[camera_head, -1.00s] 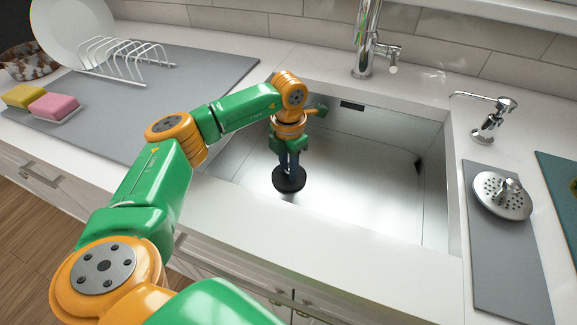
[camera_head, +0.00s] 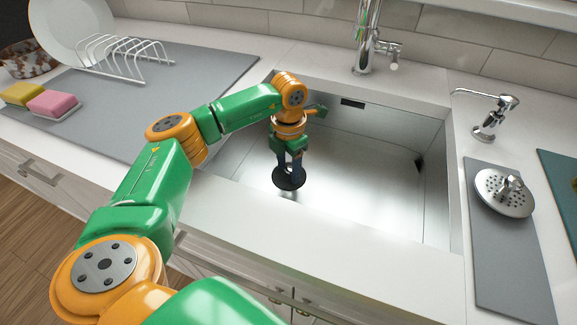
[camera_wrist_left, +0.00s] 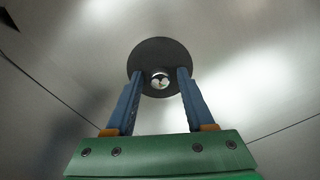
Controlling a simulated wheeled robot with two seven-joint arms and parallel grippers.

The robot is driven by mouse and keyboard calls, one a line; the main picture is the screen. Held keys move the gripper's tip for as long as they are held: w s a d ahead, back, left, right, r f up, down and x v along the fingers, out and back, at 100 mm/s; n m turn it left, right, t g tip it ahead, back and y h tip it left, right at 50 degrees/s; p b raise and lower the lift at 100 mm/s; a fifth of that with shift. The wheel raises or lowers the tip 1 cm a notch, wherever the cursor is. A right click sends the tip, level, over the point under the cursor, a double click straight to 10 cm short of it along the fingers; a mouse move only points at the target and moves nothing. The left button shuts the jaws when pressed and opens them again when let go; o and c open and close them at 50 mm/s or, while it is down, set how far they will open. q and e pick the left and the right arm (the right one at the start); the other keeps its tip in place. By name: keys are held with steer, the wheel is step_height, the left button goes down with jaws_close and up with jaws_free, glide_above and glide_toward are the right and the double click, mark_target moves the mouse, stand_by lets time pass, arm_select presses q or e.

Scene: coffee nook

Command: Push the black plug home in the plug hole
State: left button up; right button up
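The black plug (camera_head: 289,185) is a round flat disc on the sink floor, at the left part of the basin. In the left wrist view the plug (camera_wrist_left: 160,51) shows a small shiny metal knob (camera_wrist_left: 160,81) at its middle. My left gripper (camera_head: 290,170) points down over the plug. Its two blue fingers are spread on either side of the knob, with a gap on each side, so it is open and empty. The plug hole is hidden under the disc, and I cannot tell how deep the plug sits. My right gripper is not in view.
The steel sink (camera_head: 375,185) is otherwise clear. A tap (camera_head: 366,40) stands behind it. A soap dispenser (camera_head: 489,115) and a metal strainer (camera_head: 503,194) on a grey mat are to the right. A dish rack (camera_head: 124,60) and sponges (camera_head: 52,103) are to the left.

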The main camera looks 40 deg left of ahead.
arm_select(q)
steer(key=shift+o, duration=0.2)
step_height(320, 180, up, 7)
steer(key=shift+r, duration=0.1)
stand_by(0.5)
